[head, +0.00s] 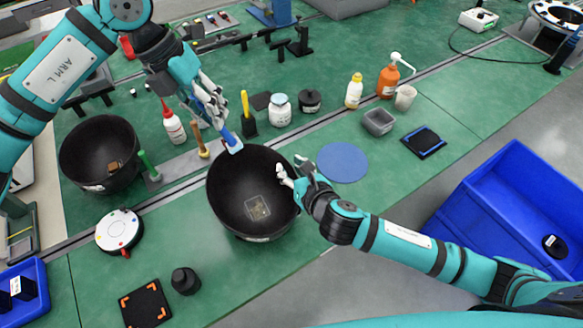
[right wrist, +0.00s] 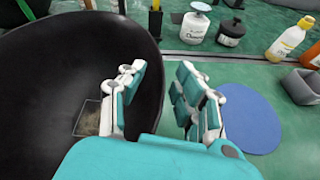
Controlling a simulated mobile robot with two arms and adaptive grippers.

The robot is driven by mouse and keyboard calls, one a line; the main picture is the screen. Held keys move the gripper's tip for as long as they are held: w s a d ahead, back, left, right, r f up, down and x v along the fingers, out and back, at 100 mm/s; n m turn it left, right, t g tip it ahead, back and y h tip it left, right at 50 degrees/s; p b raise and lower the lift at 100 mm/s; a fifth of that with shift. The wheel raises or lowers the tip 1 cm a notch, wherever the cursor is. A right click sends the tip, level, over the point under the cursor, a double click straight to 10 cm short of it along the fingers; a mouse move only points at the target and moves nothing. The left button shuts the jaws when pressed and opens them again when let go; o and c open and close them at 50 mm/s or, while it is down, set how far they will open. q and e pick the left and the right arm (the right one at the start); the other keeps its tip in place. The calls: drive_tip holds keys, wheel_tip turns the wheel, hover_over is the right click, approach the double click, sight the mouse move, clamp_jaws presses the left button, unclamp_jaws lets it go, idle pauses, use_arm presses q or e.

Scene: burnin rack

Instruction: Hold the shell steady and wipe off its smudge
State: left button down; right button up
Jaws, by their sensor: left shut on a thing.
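The black shell (head: 228,190) is an open bowl on the green bench. A brownish smudge inside a pale square outline (head: 258,208) shows on its inner wall; it also appears in the right wrist view (right wrist: 90,118). My left gripper (head: 216,122) is shut on a blue-handled wiper (head: 231,142) with a whitish end, held at the far rim of the shell. Whether the wiper touches the rim I cannot tell. My right gripper (head: 287,176) is at the shell's right rim. In the right wrist view its fingers (right wrist: 160,95) are apart, one on each side of the rim.
A second black bowl (head: 85,150) stands at the left. A blue disc (head: 342,162) lies right of the shell. A white bottle (head: 173,125), a jar (head: 280,108) and upright tools stand behind. A black pot (head: 186,281) is in front.

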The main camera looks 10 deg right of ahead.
clamp_jaws()
idle(1.4)
